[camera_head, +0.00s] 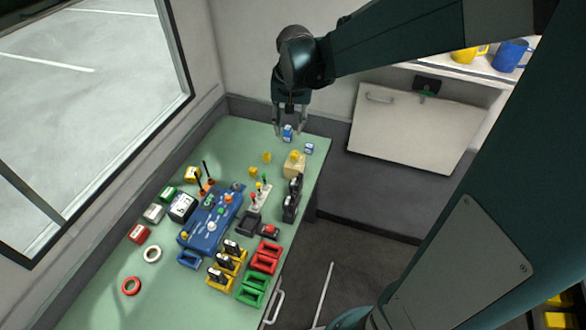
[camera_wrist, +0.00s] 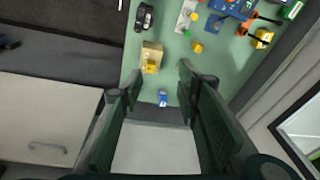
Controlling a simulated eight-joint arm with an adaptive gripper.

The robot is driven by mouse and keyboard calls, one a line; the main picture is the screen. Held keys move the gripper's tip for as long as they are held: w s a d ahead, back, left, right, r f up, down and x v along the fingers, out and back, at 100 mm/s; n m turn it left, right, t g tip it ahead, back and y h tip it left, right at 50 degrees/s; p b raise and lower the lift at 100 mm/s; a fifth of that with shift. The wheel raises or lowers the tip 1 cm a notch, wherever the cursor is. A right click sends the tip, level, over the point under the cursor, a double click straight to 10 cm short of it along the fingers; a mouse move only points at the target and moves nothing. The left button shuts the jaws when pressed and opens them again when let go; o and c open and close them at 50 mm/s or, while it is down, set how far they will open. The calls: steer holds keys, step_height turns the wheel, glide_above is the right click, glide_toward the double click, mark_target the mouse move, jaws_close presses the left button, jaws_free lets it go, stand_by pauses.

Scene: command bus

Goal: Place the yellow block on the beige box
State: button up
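The beige box (camera_head: 295,169) stands near the right edge of the green table; the wrist view also shows it (camera_wrist: 152,48). A yellow block (camera_head: 294,156) appears to rest on its far part, and shows in the wrist view (camera_wrist: 151,67). Another small yellow piece (camera_head: 267,157) lies left of the box, with one more (camera_head: 253,171) near it. My gripper (camera_head: 290,131) is over the table's far end, pointing down. In the wrist view its fingers (camera_wrist: 150,82) are wide apart, with nothing visibly held. A blue block (camera_head: 287,133) shows between the fingers, seemingly beyond them.
A blue console (camera_head: 212,217), black switches (camera_head: 291,202), and red and green trays (camera_head: 252,288) crowd the middle and front. A white panel (camera_head: 415,128) and a shelf with mugs (camera_head: 510,55) are at the right.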

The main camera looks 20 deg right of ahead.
steer(key=s+a+r+n+t, duration=0.2)
steer(key=s+a+r+n, duration=0.1)
steer(key=s, duration=0.8)
steer(key=s+a+r+n+t, duration=0.3)
steer(key=s+a, duration=0.3)
steer(key=s, duration=0.5)
steer(key=shift+s+r, duration=0.25)
